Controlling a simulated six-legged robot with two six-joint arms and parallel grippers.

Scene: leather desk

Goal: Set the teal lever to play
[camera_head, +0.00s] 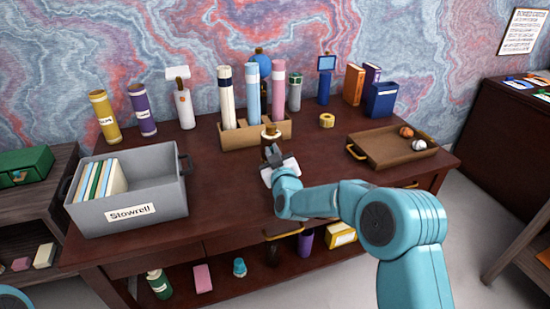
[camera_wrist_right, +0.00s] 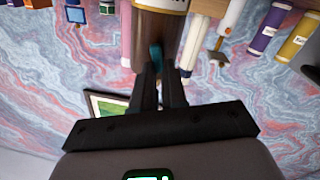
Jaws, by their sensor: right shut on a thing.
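My right gripper (camera_head: 273,158) is in front of a brown cylindrical thing (camera_head: 270,132) with a pale label, near the middle of the desk. In the right wrist view, the dark fingers of this gripper (camera_wrist_right: 160,82) are close together. A small teal piece, the teal lever (camera_wrist_right: 156,54), shows between the fingertips against the brown cylinder (camera_wrist_right: 160,25). The gripper is shut on this lever. The head view hides the lever behind the gripper, and I cannot read its setting. My left gripper is out of view.
A brown holder (camera_head: 238,135) with tall tubes stands just behind the gripper. A grey bin (camera_head: 150,208) labelled Stowrell stands at left, a brown tray (camera_head: 395,158) with small balls at right. A yellow tape roll (camera_head: 327,120) lies between holder and tray. The front middle is partly clear.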

